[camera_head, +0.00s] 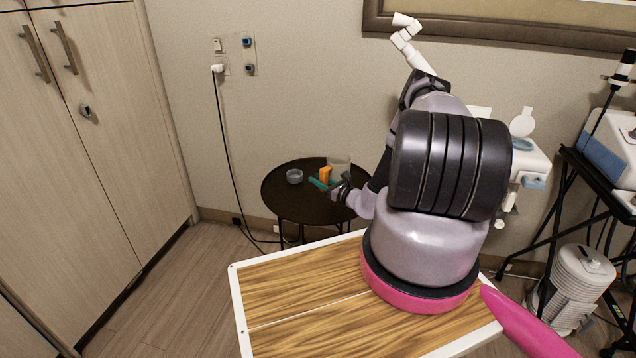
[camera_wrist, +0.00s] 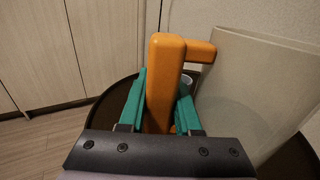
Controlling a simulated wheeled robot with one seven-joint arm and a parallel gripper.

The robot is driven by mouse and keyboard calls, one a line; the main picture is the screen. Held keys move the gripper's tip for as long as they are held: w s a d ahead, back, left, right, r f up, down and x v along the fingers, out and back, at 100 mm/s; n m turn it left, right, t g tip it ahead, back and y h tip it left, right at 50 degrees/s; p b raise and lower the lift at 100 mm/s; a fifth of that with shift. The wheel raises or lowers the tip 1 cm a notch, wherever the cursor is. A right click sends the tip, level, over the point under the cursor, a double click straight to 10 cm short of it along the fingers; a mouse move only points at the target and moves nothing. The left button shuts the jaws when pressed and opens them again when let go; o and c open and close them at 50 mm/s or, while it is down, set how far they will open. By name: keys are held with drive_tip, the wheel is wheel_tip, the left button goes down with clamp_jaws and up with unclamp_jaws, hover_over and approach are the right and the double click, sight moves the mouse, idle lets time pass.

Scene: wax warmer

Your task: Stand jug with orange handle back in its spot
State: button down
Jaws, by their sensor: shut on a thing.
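The jug is a clear, pale vessel (camera_head: 340,163) with an orange handle (camera_head: 325,174), over the dark round table (camera_head: 290,207) in the head view. In the wrist view the orange handle (camera_wrist: 164,80) stands between my teal fingers, and the see-through jug body (camera_wrist: 255,95) is to its right. My gripper (camera_wrist: 160,105) is shut on the handle; it also shows in the head view (camera_head: 322,183). The jug looks about upright. I cannot tell whether its base touches the table; my gripper and arm hide its lower part.
A small grey-blue bowl (camera_head: 294,176) sits on the table, left of the jug. A black cord (camera_head: 224,140) hangs from the wall behind. Wooden cabinets (camera_head: 90,130) stand at left. A black trolley (camera_head: 590,180) stands at right.

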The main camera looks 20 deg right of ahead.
drive_tip(key=shift+s+d+f, duration=0.1)
drive_tip(key=shift+d+f, duration=0.05)
drive_tip(key=shift+f, duration=0.2)
drive_tip(key=shift+s+d, duration=0.1)
drive_tip(key=shift+f, duration=2.9)
drive_tip(key=shift+f, duration=0.6)
drive_tip(key=c, duration=0.5)
unclamp_jaws()
drive_tip(key=shift+s, duration=0.1)
drive_tip(key=shift+v, duration=3.95)
